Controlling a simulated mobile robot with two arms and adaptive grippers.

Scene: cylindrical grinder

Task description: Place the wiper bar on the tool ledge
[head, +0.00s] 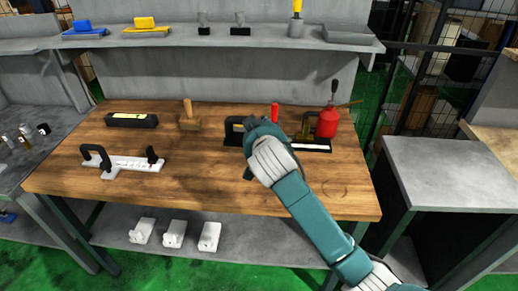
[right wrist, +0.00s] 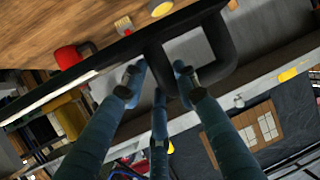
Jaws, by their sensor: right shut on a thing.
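The wiper bar (head: 318,147) is a long dark bar with a pale strip along its edge and black loop handles. It is over the right back part of the wooden table in the head view. My right gripper (head: 262,130) covers its middle. In the right wrist view the bar (right wrist: 100,63) runs diagonally, and the teal fingers of my right gripper (right wrist: 160,82) are closed around part of its black handle. I cannot tell whether the bar touches the table. A grey ledge (head: 270,44) runs along the back above the table. My left gripper is out of view.
A red can (head: 327,123) stands close to the bar's right end. A wooden-handled brush (head: 188,117), a black block (head: 131,120) and a white handled bar (head: 135,164) lie left on the wooden table (head: 230,190). The ledge holds blue, yellow and dark items, with gaps between.

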